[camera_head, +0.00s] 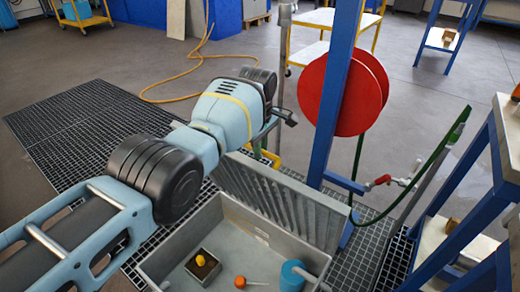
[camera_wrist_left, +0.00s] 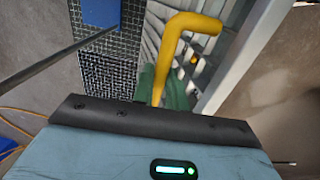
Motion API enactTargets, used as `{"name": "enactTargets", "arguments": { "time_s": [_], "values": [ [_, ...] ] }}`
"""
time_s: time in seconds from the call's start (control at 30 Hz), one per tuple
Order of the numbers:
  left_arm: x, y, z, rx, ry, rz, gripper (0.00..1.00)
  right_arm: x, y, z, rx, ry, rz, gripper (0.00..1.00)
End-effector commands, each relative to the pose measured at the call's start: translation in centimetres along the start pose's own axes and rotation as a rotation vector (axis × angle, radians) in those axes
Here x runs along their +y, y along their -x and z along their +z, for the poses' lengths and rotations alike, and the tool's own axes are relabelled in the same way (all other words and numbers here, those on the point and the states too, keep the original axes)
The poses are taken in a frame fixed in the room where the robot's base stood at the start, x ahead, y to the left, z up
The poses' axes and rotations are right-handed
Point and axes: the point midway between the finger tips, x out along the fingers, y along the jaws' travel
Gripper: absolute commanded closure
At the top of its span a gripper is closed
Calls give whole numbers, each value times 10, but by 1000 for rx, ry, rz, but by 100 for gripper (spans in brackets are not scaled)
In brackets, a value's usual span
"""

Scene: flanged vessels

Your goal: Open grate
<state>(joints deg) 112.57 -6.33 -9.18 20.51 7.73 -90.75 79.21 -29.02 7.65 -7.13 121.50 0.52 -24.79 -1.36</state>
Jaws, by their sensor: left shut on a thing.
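The grate (camera_head: 285,205) is a light grey slatted panel. It stands raised and tilted along the far side of a grey open pit (camera_head: 165,262). My left gripper (camera_head: 262,138) is at the grate's upper left end, shut on its yellow handle. The bent yellow handle (camera_wrist_left: 190,28) shows large in the left wrist view, with the grate's slats (camera_wrist_left: 225,45) beside it. My right gripper is not in view.
Inside the pit are a small box with a yellow knob (camera_head: 201,260), an orange-headed tool (camera_head: 241,281) and a blue cylinder (camera_head: 292,276). A blue post (camera_head: 333,100) with a red hose reel (camera_head: 312,92) stands close behind the grate. A blue-framed bench (camera_head: 480,185) is at right.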

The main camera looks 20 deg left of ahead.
Motion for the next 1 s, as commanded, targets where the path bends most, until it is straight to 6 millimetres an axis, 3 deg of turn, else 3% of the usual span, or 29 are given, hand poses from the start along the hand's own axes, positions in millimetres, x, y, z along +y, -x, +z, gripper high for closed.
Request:
{"name": "enactTargets", "arguments": {
  "time_s": [0.03, 0.2, 0.23, 0.37, 0.77, 1.0],
  "values": [
    [-2, -9, 5, -12, -3, -10, 100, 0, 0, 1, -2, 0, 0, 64],
    [-3, -8, 5, -12, -3, -10, 100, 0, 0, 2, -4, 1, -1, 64],
    [-3, -8, 5, -13, -3, -10, 82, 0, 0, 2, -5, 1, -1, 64],
    [-2, -6, 3, -9, -2, -8, 65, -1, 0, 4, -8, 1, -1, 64],
    [-1, 2, 1, -3, 0, -4, 64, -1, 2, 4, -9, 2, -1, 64],
    [0, 32, 1, -3, -1, 0, 64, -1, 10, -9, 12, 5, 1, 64]
  ]
}}
